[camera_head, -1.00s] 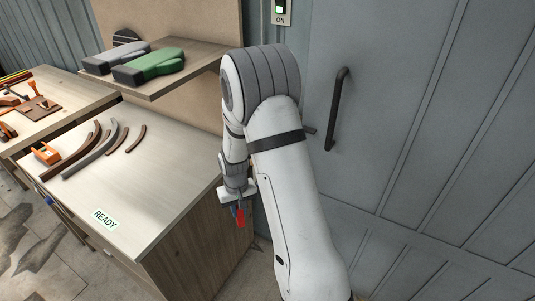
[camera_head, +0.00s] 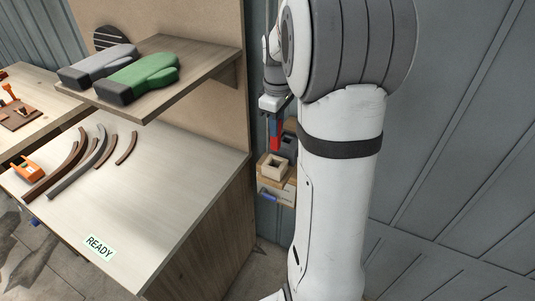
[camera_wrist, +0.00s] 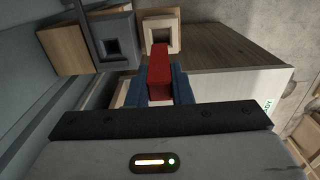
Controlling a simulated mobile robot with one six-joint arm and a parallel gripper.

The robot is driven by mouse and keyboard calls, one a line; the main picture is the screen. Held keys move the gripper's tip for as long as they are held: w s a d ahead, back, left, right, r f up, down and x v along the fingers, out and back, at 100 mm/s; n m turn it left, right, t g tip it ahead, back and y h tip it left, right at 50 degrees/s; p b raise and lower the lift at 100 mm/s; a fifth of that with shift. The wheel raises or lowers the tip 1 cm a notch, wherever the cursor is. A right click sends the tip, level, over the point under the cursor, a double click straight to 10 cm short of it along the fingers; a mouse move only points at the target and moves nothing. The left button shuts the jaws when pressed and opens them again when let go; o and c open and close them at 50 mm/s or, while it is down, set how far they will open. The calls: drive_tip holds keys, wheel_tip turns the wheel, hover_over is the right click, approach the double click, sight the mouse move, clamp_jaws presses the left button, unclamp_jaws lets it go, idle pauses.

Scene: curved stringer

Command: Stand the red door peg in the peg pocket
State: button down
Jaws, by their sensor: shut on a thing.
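My gripper (camera_head: 274,108) is shut on the red door peg (camera_head: 276,137), which hangs roughly upright below the fingers. In the wrist view the blue fingers hold the red peg (camera_wrist: 159,68), its free end pointing toward two square sockets. One is a cream socket (camera_wrist: 176,33) with a dark square hole; the other is a dark grey socket (camera_wrist: 98,42), also with a square hole. In the head view the cream socket (camera_head: 265,170) sits below the peg and the grey socket (camera_head: 289,147) beside it, partly behind my arm. I cannot tell which is the peg pocket.
The sockets stand on a wooden wall bracket (camera_head: 270,186). A workbench (camera_head: 150,190) with curved strips (camera_head: 90,150) and a READY label is to the left. A shelf (camera_head: 190,80) above it holds grey and green mitts (camera_head: 140,74). A grey panelled wall is close on the right.

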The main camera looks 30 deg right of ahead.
sight(275, 149)
wheel_tip(275, 149, down, 5)
drive_tip(key=shift+f+p, duration=0.1)
drive_tip(key=shift+p, duration=0.25)
drive_tip(key=shift+a+f, duration=0.1)
drive_tip(key=shift+f, duration=1.6)
drive_tip(key=shift+f, duration=0.25)
drive_tip(key=c, duration=1.3)
unclamp_jaws()
drive_tip(key=shift+r, duration=0.1)
